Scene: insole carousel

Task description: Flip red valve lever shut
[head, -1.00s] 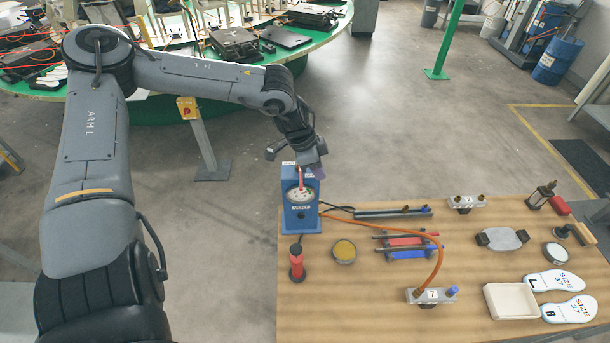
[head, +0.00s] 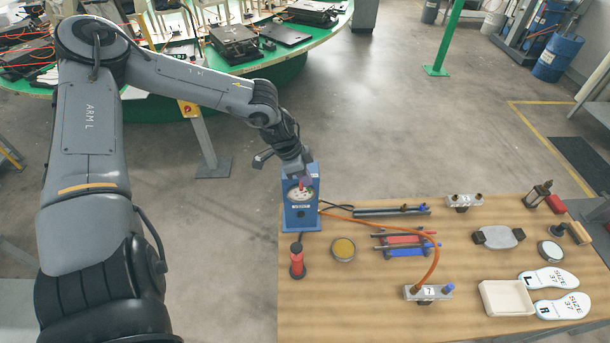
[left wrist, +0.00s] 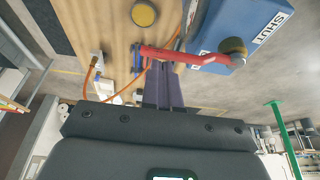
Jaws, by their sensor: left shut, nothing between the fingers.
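The blue valve box (head: 301,217) stands at the table's back left corner; it also shows in the left wrist view (left wrist: 222,22), with a "SHUT" label beside the lever's pivot. The red valve lever (left wrist: 185,56) extends left from its round pivot in that view. In the head view only a short red piece of the lever (head: 303,186) shows below my gripper. My left gripper (head: 305,180) is shut and empty, its purple fingers (left wrist: 163,75) close beside the lever. Whether they touch it I cannot tell. My right gripper is out of view.
An orange hose (head: 375,222) runs from the box to a clamp block marked 7 (head: 428,292). Red and blue tools (head: 405,243) lie mid-table. A white tray (head: 507,298) stands front right.

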